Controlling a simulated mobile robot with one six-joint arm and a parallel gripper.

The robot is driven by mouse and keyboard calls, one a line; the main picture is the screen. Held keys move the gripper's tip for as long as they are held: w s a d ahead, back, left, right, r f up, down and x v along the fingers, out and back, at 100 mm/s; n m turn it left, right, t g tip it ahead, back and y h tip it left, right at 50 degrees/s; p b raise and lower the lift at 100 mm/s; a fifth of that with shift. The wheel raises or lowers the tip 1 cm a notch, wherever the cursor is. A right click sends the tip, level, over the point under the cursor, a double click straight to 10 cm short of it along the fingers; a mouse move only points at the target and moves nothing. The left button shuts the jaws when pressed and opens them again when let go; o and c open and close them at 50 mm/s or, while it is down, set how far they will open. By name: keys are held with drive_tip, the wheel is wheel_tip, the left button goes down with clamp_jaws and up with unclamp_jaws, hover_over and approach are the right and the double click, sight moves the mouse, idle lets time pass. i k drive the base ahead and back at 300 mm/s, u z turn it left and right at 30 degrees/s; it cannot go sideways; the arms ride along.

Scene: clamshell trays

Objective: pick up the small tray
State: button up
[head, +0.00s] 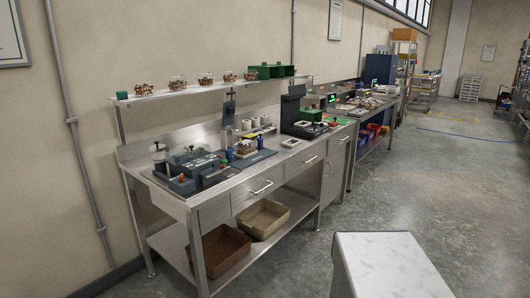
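A small pale tray (290,143) lies flat near the front edge of the steel workbench (222,186), right of the middle. A second small light tray-like piece (303,124) is farther back, by a dark device. I cannot tell for sure which one is the task's small tray. Both are tiny in the head view and their contents are not clear. My gripper is not in view.
A dark tray-like fixture (195,170) fills the bench's left part. A dark scale-like device (292,108) stands behind the pale tray. Brown bins (220,248) sit on the lower shelf. Clear bowls (205,80) line the upper shelf. The floor (450,200) at right is open.

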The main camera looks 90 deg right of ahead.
sight(243, 150)
drive_tip(key=k, duration=0.85)
drive_tip(key=z, duration=4.2)
drive_tip(key=i, duration=0.1)
drive_tip(key=u, duration=2.55)
drive_tip(key=i, duration=1)
drive_tip(key=z, duration=0.1)
drive_tip(key=k, duration=0.15)
